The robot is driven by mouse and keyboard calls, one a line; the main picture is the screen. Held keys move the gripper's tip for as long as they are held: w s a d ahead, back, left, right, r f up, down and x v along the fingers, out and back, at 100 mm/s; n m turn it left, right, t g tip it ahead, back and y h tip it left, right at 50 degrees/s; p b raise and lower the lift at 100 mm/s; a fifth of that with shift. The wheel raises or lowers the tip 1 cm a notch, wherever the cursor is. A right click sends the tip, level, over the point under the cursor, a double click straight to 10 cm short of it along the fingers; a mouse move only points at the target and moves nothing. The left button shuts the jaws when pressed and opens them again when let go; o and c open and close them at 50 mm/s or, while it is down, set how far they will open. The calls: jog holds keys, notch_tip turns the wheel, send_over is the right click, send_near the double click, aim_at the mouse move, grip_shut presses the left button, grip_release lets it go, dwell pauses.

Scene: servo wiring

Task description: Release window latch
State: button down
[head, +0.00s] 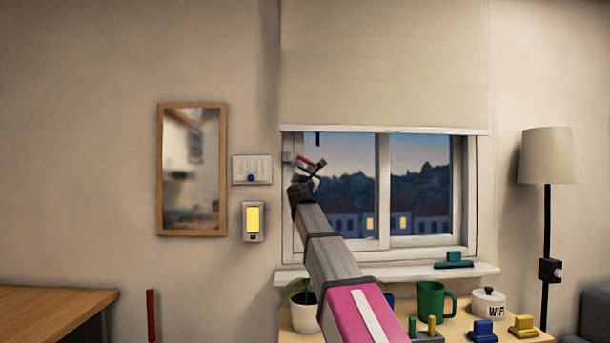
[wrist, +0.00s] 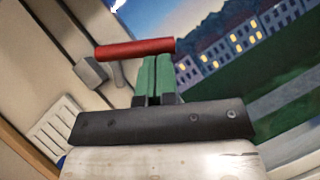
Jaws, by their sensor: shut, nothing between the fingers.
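The window latch shows as a red handle bar (wrist: 130,49) with a grey block (wrist: 90,72) on the window frame in the wrist view. In the head view its red handle (head: 306,162) is small, at the upper left of the window, partly hidden by my gripper (head: 312,173). In the wrist view my gripper's green fingers (wrist: 158,66) are shut together with nothing between them. Their tips are at the right part of the red bar; I cannot tell whether they touch it.
The window (head: 419,185) has a blind (head: 385,65) above and a sill (head: 390,273) below. A switch plate (head: 252,169) and a lit panel (head: 253,221) are on the wall to the left. A green mug (head: 431,300) and small items stand on the table below.

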jog(key=shift+d+r+n+t+y, duration=0.4)
jog(key=shift+d+r+n+y, duration=0.4)
jog(key=shift+d+r+n, duration=0.4)
jog(key=shift+r, duration=0.25)
jog(key=shift+f, duration=0.1)
